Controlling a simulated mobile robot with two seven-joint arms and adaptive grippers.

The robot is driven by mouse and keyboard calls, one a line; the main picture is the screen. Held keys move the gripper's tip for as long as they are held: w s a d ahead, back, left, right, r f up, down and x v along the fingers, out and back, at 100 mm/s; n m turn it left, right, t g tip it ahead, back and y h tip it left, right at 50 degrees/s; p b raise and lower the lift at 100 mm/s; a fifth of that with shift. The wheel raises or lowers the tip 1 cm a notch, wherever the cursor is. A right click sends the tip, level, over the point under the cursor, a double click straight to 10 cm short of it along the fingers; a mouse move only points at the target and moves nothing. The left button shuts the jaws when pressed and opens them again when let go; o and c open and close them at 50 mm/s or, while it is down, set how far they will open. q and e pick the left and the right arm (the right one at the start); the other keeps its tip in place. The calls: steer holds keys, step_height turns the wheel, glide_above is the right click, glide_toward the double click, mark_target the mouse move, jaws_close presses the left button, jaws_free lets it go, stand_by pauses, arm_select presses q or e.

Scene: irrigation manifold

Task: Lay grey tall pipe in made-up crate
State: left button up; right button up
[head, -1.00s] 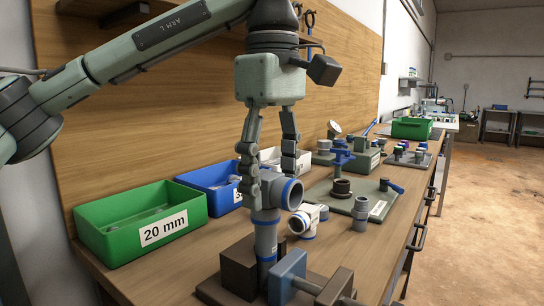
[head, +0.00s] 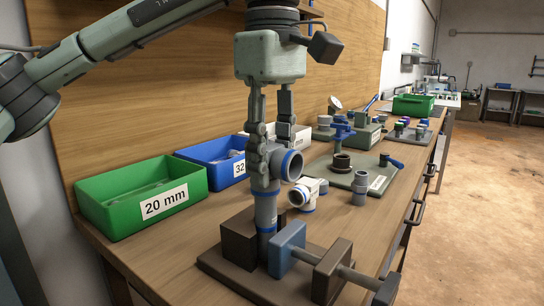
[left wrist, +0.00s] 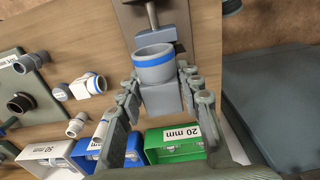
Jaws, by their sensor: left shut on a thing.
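The grey tall pipe (head: 266,212) stands upright in a vise. The pipe's ringed opening also shows in the left wrist view (left wrist: 154,68). The vise has a dark block (head: 239,240) beside the pipe and a blue-grey jaw (head: 287,248) close against it. My left gripper (head: 272,165) points down, shut on the top of the pipe, a finger on either side. A green crate (head: 412,106) stands far back on the bench, its contents unclear. My right gripper is not in view.
A green 20 mm bin (head: 110,219), a blue bin (head: 205,172) and a white bin (head: 301,137) line the wall side. A white fitting (head: 305,195) with blue rings lies beside the pipe. Boards with fittings and a valve (head: 342,160) occupy the bench behind.

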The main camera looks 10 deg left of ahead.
mark_target(272, 146)
arm_select(q)
jaws_close()
steer(key=shift+r+p, duration=1.25)
steer(key=shift+r, duration=0.2)
steer(key=shift+r+p, duration=0.6)
steer(key=shift+r, duration=2.05)
step_height(272, 146, up, 7)
